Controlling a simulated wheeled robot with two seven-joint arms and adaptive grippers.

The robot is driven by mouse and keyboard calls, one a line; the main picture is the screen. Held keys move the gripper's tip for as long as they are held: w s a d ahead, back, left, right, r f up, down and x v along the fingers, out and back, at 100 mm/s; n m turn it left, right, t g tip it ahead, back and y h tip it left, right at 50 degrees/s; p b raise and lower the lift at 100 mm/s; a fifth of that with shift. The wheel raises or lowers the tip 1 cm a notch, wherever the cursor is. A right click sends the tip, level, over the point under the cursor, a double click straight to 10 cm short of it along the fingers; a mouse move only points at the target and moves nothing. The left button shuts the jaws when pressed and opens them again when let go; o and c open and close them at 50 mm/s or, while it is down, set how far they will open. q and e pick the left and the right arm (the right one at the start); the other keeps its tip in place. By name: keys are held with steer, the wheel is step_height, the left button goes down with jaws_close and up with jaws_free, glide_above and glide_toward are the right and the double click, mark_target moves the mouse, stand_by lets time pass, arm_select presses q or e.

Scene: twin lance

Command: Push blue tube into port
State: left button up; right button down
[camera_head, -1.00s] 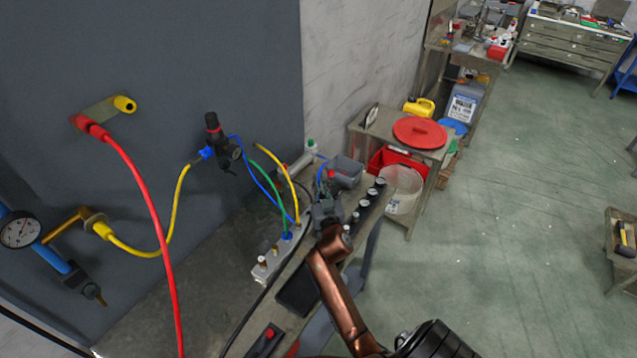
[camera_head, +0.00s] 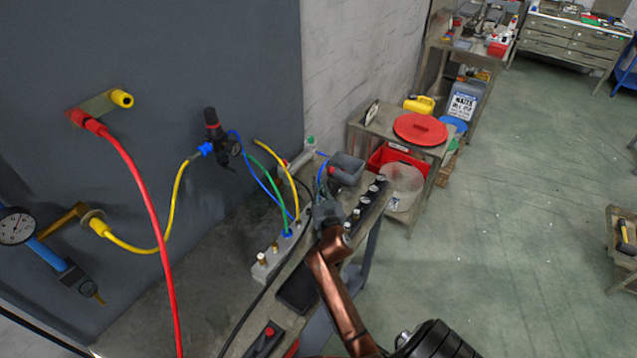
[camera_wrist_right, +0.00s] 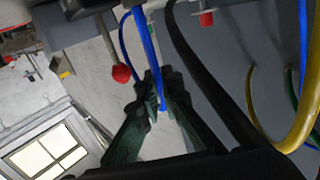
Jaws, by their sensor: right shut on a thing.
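My right gripper (camera_head: 325,208) is shut on a blue tube, above the bench beside the valve block. In the right wrist view the tube (camera_wrist_right: 147,45) runs down from the top edge to between the dark fingers (camera_wrist_right: 163,92), and its lower end shows just past their tips. A short stretch of blue tube (camera_head: 320,170) shows above the gripper in the head view. The valve block (camera_head: 268,262) has green, blue and yellow tubes and brass fittings on top. I cannot tell which port belongs to the held tube. My left gripper is not in view.
A regulator (camera_head: 214,135) with a gauge is on the grey panel. A grey box (camera_head: 346,168) and a row of silver knobs (camera_head: 365,198) are near my right gripper.

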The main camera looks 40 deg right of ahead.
steer(key=shift+f+b, duration=0.4)
steer(key=shift+f, duration=0.3)
steer(key=c, duration=2)
jaws_free()
steer(key=shift+c, duration=0.2)
steer(key=v, duration=0.7)
steer(key=shift+s, duration=0.25)
steer(key=shift+a+r, duration=0.1)
